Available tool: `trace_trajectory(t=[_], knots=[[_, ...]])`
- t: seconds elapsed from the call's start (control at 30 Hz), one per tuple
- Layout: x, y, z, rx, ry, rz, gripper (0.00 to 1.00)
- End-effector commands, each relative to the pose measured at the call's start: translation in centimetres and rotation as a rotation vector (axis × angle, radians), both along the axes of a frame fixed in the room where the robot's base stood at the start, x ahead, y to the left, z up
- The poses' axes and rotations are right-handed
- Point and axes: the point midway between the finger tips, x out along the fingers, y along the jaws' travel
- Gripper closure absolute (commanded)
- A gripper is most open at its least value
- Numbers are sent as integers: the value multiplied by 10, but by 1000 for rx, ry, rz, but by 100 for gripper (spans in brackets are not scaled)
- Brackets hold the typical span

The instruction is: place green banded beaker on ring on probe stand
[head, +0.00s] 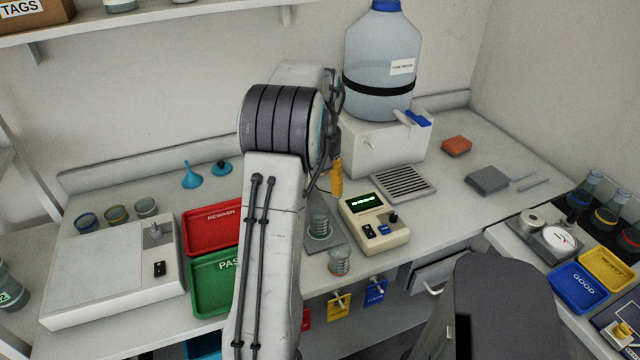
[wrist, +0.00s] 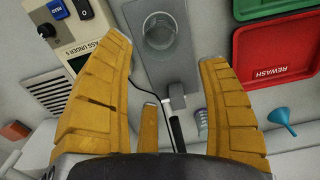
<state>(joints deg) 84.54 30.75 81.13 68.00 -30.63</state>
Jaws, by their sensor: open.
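My gripper (head: 336,177) has orange fingers and hangs behind my forearm; in the wrist view its fingers (wrist: 165,52) are spread and empty. Between and beyond them lies the grey plate of the probe stand (wrist: 152,68), with a dark probe and cable near its end. A clear glass beaker (wrist: 160,30) stands on the plate; in the head view this beaker (head: 320,226) is partly beside my forearm. A second glass beaker (head: 339,261) stands nearer the bench's front edge. I cannot make out a green band on either. My gripper touches neither beaker.
A beige meter (head: 376,222) stands right of the plate. A red REWASH tray (head: 208,233) and green tray (head: 210,285) lie left. A large water bottle (head: 382,60) stands at the back.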

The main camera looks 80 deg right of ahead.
Motion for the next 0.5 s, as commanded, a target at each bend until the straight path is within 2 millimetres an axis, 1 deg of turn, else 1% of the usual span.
trace_trajectory(t=[0.27, 0.33, 0.37, 0.43, 0.47, 0.5], knots=[[0, 0, 9, -1, -1, 0, 32], [4, 2, 11, -2, 0, 6, 32], [8, 4, 12, -4, -1, 12, 32], [22, 11, 17, -11, -2, 34, 32], [30, 15, 20, -17, -2, 49, 32], [44, 24, 25, -23, -4, 71, 32]])
